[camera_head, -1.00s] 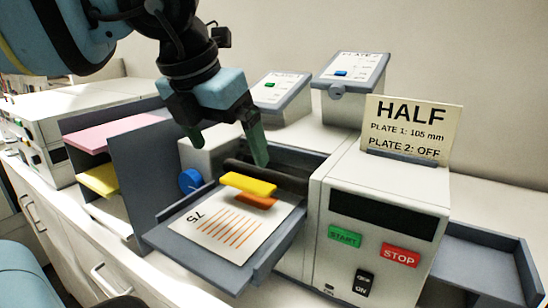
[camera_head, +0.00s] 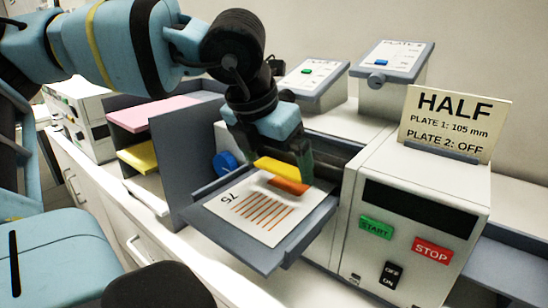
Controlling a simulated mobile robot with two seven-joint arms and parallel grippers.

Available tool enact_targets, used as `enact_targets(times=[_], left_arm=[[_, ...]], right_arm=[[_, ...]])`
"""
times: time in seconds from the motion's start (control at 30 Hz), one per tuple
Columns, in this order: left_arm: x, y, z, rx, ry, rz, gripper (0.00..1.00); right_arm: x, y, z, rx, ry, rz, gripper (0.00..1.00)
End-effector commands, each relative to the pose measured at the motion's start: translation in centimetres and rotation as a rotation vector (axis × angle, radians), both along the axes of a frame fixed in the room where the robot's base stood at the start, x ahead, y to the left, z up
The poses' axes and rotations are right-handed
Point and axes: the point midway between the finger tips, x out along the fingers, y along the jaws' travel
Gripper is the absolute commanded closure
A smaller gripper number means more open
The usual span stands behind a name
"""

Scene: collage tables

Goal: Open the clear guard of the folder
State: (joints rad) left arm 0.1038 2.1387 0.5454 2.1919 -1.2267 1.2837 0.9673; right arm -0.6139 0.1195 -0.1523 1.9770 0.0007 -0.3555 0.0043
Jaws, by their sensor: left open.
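The folder is the white machine (camera_head: 420,188) with a black display, a green START button (camera_head: 376,228), a red STOP button (camera_head: 432,250) and a black OFF/ON switch (camera_head: 391,274). Its grey feed tray (camera_head: 305,236) holds a white sheet (camera_head: 262,222) marked 75 with orange lines. A yellow bar (camera_head: 290,169) and an orange bar (camera_head: 288,187) sit at the tray's inner end. I cannot make out a clear guard. My left gripper (camera_head: 273,155) is open, pointing down just behind the yellow bar, at the machine's dark opening; contact cannot be told. My right gripper is not in view.
A HALF sign (camera_head: 446,122) stands on the folder. Two plate units (camera_head: 314,80) (camera_head: 394,70) stand behind. A grey side panel (camera_head: 186,160), pink shelf (camera_head: 150,113), yellow shelf (camera_head: 138,157) and blue knob (camera_head: 226,161) lie left of the tray.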

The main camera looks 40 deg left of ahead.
Motion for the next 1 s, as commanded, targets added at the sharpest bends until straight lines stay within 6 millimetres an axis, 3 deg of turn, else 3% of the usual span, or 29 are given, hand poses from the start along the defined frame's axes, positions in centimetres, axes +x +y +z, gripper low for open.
enact_targets(times=[0.3, 0.7, 1.0], left_arm=[[0.11, 0.01, -0.32, 0.000, 0.001, 0.001, 0.00], [0.11, 0.02, -0.28, 0.000, 0.000, 0.001, 0.50], [0.19, 0.04, 0.26, 0.000, -0.003, 0.001, 0.50]], right_arm=[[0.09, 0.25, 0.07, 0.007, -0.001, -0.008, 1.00], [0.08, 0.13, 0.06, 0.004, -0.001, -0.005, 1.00], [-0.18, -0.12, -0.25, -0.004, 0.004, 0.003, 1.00]])
